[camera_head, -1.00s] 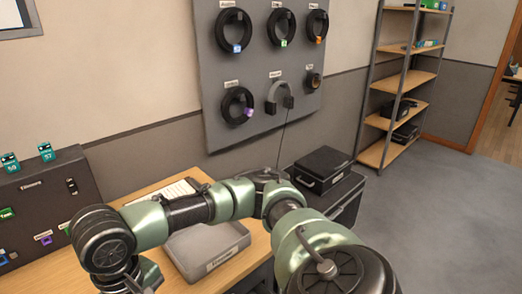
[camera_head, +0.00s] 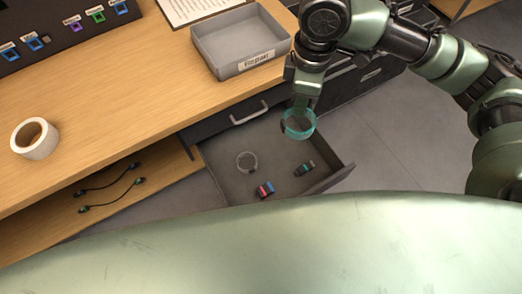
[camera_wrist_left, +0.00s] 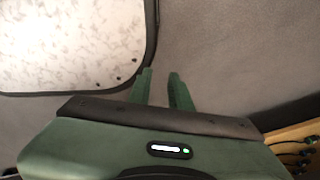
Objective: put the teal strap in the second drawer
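My right gripper (camera_head: 303,104) is in the head view, pointing down over an open drawer (camera_head: 222,178). It is shut on the teal strap (camera_head: 299,128), a translucent ring that hangs below the fingers. The strap is above the drawer's right part, apart from its floor. The open drawer is below a shut drawer with a metal handle (camera_head: 249,113). Inside it lie a grey clear ring (camera_head: 247,161), a red and blue piece (camera_head: 265,190) and a dark teal-tipped piece (camera_head: 305,168). My left gripper (camera_wrist_left: 162,82) shows in the left wrist view, open and empty.
A grey tray (camera_head: 207,56) with a label stands on the desk (camera_head: 105,104) near its edge. A white tape roll (camera_head: 35,139) is at the left. Dark cables (camera_head: 108,187) lie on a lower shelf. The drawer's front wall juts over open floor.

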